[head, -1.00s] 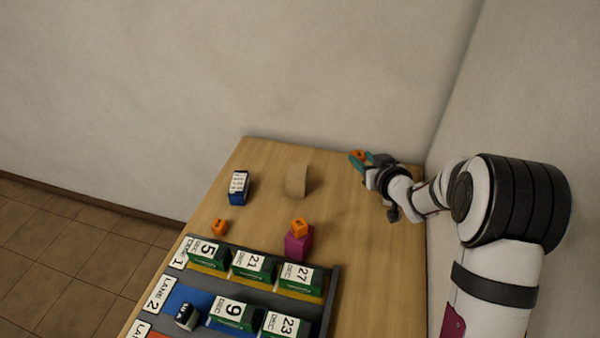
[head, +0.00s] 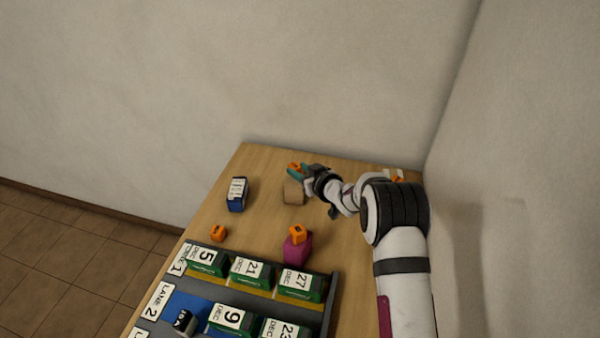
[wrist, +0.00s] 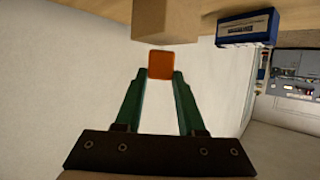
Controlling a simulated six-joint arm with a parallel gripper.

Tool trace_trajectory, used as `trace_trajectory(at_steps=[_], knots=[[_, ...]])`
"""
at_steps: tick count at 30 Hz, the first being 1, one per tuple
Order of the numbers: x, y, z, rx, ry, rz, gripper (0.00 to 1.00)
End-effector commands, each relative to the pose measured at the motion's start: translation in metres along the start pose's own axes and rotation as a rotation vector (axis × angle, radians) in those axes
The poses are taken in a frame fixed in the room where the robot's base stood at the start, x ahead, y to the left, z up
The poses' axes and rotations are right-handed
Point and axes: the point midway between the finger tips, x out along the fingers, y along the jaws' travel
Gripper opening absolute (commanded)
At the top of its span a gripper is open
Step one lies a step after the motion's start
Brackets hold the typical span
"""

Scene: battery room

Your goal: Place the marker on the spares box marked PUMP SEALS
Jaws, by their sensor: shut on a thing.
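My gripper (head: 296,169) is shut on an orange marker (wrist: 161,65), a small block held between the green fingertips. In the head view it is at the far side of the table, by a plain tan box (head: 293,192). In the wrist view the tan box (wrist: 165,20) is close beyond the marker; I cannot tell whether they touch. A blue box with a white label (head: 237,194) stands left of it and also shows in the wrist view (wrist: 248,28). No lettering reading PUMP SEALS is legible on either box.
Another orange block (head: 218,233) lies on the table, and one (head: 298,234) sits on a magenta block (head: 297,249). A rack (head: 326,307) with lane labels and several green dated units fills the front. A small white and orange item (head: 396,176) is partly behind my arm.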

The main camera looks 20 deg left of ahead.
Motion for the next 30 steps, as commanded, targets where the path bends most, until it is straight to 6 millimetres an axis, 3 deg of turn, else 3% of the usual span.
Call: trace_trajectory(at_steps=[2, 11, 12, 16, 26, 30], knots=[[0.004, 0.000, 0.009, 0.000, -0.001, 0.000, 0.00], [0.004, 0.001, 0.011, 0.000, 0.000, 0.001, 0.00], [0.004, 0.001, 0.011, -0.001, 0.000, 0.001, 0.46], [0.004, 0.001, 0.011, -0.001, 0.000, 0.001, 0.69], [0.002, 0.001, 0.007, -0.001, 0.001, 0.001, 0.69], [-0.025, 0.001, 0.007, 0.000, 0.001, 0.002, 0.69]])
